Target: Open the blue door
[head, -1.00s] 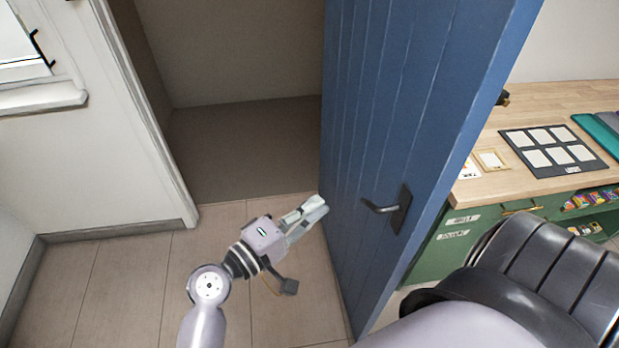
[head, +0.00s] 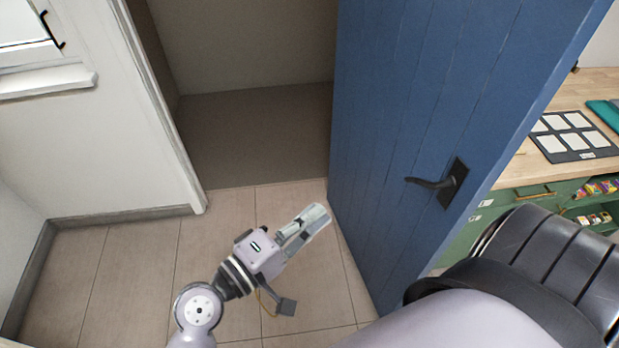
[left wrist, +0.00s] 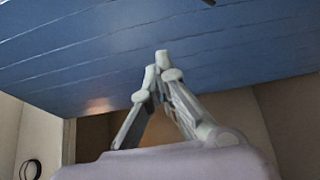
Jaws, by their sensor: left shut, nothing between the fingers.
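The blue door (head: 400,120) stands open at an angle in the head view, its planked face toward my left gripper. Its dark lever handle (head: 438,184) is on that face near the right edge. My left gripper (head: 318,217) is shut and empty, left of the handle and close to the door's lower left part in the picture. In the left wrist view, the closed fingertips (left wrist: 157,58) point at the blue planks (left wrist: 110,55); whether they touch cannot be told. My right gripper is not in view.
The doorway (head: 255,130) is open left of the door, with a bare recess behind. A white wall (head: 110,130) with a window borders it. A green cabinet with a wooden top (head: 560,110) stands right of the door. The tiled floor is clear.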

